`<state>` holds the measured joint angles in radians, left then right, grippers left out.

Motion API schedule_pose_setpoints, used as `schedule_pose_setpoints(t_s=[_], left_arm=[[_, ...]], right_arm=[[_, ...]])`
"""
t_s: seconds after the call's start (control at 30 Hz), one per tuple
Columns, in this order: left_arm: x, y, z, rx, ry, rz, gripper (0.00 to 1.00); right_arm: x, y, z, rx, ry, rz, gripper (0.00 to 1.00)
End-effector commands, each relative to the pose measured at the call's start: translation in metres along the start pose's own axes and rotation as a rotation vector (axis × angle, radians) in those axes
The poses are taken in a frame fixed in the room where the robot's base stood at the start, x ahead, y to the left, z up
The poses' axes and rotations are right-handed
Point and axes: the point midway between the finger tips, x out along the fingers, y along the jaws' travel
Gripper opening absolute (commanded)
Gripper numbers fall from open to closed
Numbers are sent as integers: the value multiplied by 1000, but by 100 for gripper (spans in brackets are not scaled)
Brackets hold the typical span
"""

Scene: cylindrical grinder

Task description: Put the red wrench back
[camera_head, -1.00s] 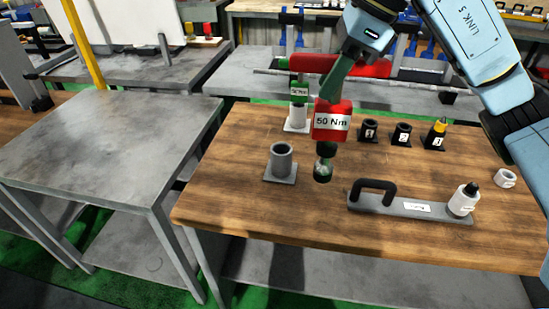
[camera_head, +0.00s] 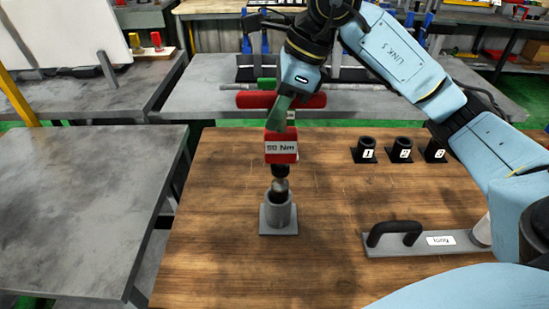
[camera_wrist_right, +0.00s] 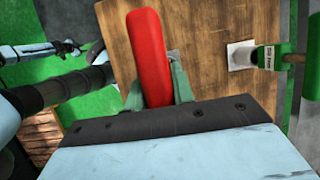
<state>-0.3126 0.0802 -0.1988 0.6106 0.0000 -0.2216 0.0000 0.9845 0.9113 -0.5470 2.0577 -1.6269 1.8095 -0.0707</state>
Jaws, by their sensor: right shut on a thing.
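The red wrench (camera_head: 281,147), labelled 50 Nm, hangs upright with its dark tip down. My right gripper (camera_head: 284,104) is shut on its red handle, which also shows between the green fingers in the right wrist view (camera_wrist_right: 149,55). A grey cylindrical holder (camera_head: 278,214) on a square plate stands on the wooden table, directly below the wrench. The tip is at the holder's mouth; I cannot tell whether it is inside.
Several black numbered holders (camera_head: 401,151) stand to the right. A grey plate with a black handle (camera_head: 394,232) lies at the right front. The left of the wooden table (camera_head: 215,190) is clear.

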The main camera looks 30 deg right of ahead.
Motion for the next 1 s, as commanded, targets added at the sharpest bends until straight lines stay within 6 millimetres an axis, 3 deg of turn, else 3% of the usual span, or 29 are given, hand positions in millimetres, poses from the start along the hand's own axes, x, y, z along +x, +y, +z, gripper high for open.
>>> schedule_pose_setpoints(t_s=[0.1, 0.23, 0.4, 0.7, 1.0], left_arm=[[3, 0, -2, 1, 3, 0, 34], [5, -1, -11, 1, 16, -2, 34], [5, -3, -22, 2, 35, -3, 34], [7, -2, -20, 2, 32, -3, 34], [8, -2, -14, 2, 23, -2, 34]], right_arm=[[28, 0, -12, 2, 1, 1, 0], [46, 0, -19, 0, -2, 0, 0], [56, 0, -22, -1, -3, -3, 0], [88, 0, -36, 0, 0, 0, 0], [91, -1, -37, -2, -3, -3, 0]])
